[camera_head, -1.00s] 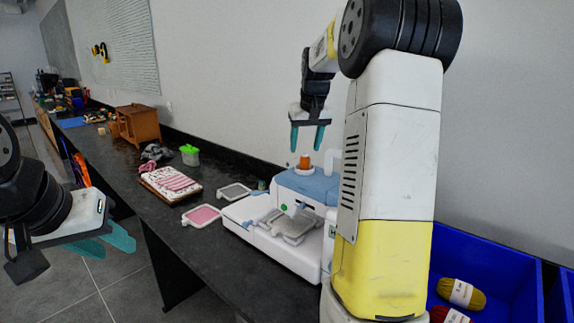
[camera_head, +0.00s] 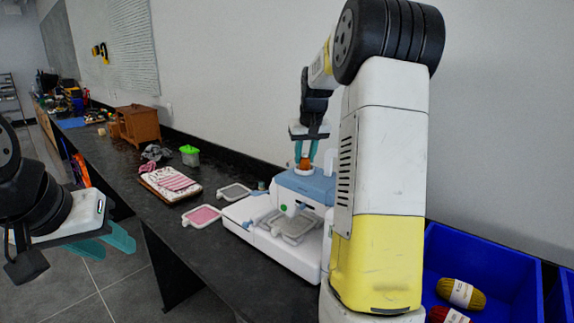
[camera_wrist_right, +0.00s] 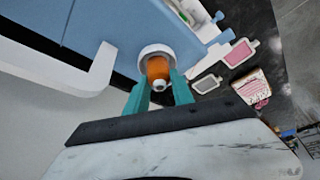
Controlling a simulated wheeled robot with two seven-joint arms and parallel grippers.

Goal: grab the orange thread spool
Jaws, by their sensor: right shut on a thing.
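The orange thread spool (camera_head: 304,163) stands on top of the white and blue sewing machine (camera_head: 318,187). My right gripper (camera_head: 305,156) reaches down from above, its teal fingers on either side of the spool and shut on it. In the right wrist view the spool (camera_wrist_right: 158,70) sits in a white round holder between the fingertips (camera_wrist_right: 159,86). My left gripper (camera_head: 108,242) is open and empty at the left, away from the bench and pointing right.
A pink hoop frame (camera_head: 202,216) and a grey one (camera_head: 234,192) lie left of the machine on the dark bench. A box with pink stripes (camera_head: 170,184), a green-lidded container (camera_head: 190,155) and a wooden cabinet (camera_head: 138,125) stand farther back. Blue bins (camera_head: 500,256) with yarn are at the right.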

